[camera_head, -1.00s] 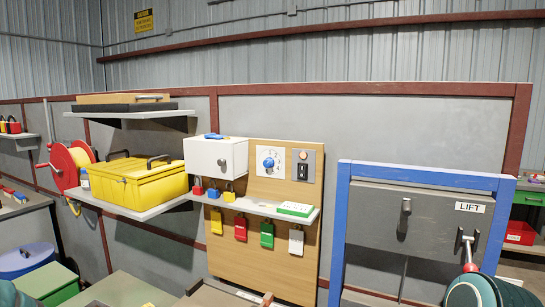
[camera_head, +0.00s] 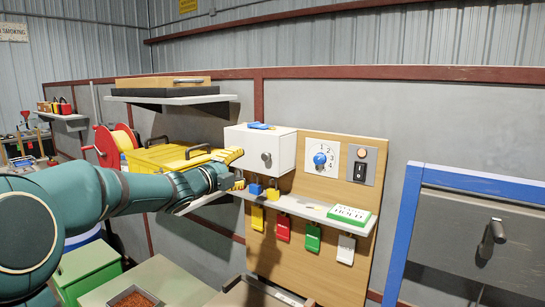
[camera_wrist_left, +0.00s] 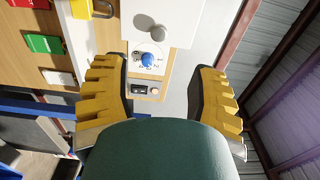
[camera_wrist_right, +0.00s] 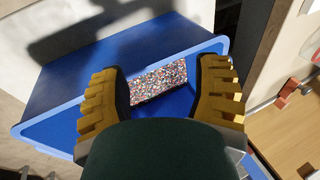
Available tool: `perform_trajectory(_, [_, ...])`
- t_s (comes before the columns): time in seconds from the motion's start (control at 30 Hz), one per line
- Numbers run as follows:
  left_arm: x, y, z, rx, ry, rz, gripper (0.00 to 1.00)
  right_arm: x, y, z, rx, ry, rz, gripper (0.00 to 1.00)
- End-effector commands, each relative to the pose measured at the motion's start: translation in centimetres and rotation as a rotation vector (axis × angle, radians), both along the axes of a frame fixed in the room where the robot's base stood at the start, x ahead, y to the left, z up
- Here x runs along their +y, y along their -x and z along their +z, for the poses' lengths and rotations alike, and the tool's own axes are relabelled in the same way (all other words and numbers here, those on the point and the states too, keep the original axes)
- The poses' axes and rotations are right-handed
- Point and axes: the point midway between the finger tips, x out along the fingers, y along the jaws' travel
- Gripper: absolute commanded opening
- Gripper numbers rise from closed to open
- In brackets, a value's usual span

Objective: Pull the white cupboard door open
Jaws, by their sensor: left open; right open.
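The white cupboard (camera_head: 250,143) is a small box on the wooden board. Its door, with a round grey knob (camera_head: 266,157), looks shut. My left gripper (camera_head: 238,168) is open and empty just left of the cupboard in the head view, apart from the knob as far as I can tell. In the left wrist view the cupboard door (camera_wrist_left: 180,20) and knob (camera_wrist_left: 157,33) show at the top, beyond the open fingers (camera_wrist_left: 160,75). My right gripper (camera_wrist_right: 162,75) is open and empty above a blue bin, out of the head view.
A shelf (camera_head: 310,207) with padlocks and a green-and-white box (camera_head: 348,215) runs below the cupboard. A dial (camera_head: 321,160) and switch are to its right. A yellow case (camera_head: 165,155) stands behind my left arm. The blue bin (camera_wrist_right: 60,130) holds speckled bits.

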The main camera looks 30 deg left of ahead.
Motion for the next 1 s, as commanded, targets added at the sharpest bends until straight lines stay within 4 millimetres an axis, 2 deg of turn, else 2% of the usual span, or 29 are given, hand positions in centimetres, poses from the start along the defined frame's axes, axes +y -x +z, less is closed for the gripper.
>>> perform_trajectory(0.3, [-0.6, -6.3, -0.1, 0.002, 0.003, -0.003, 0.59, 0.0, -0.1, 0.4, -0.003, 0.0, -0.002, 0.64])
perform_trajectory(0.5, [-0.9, -9.7, -0.1, 0.002, 0.004, -0.002, 0.59, -0.1, -0.3, 0.8, -0.006, 0.002, -0.004, 0.64])
perform_trajectory(0.7, [-1.0, -11.7, -0.1, 0.001, 0.004, -0.002, 0.59, -0.1, -0.4, 1.1, -0.008, 0.002, -0.006, 0.64])
perform_trajectory(1.0, [-1.1, -12.2, -0.1, 0.001, 0.005, -0.001, 0.59, -0.1, -0.4, 1.1, -0.009, 0.002, -0.007, 0.64])
